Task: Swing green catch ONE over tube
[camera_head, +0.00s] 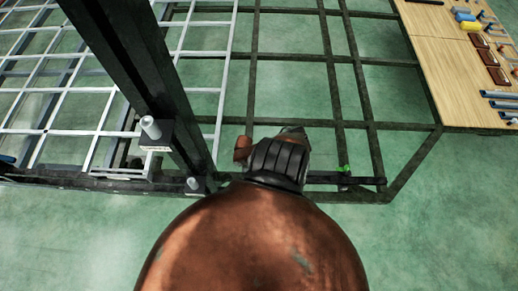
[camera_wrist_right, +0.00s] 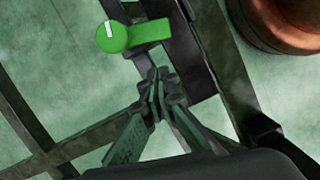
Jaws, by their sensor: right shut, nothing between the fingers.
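The green catch (camera_wrist_right: 150,33) shows at the top of the right wrist view, with a round end marked by a white line and a short arm reaching right to a dark tube (camera_wrist_right: 193,50). In the head view the green catch (camera_head: 344,170) is a small spot on the dark bar near the frame's front edge. My right gripper (camera_wrist_right: 157,80) is shut and empty, its fingertips just below the catch in the picture and apparently apart from it. In the head view my own arm hides its fingers. My left gripper is not in view.
A dark chassis frame (camera_head: 255,75) with crossing bars lies over the green floor. A pale grid (camera_head: 97,132) and a thick dark post (camera_head: 130,60) stand at left. A wooden table (camera_head: 440,60) with tools and parts is at top right.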

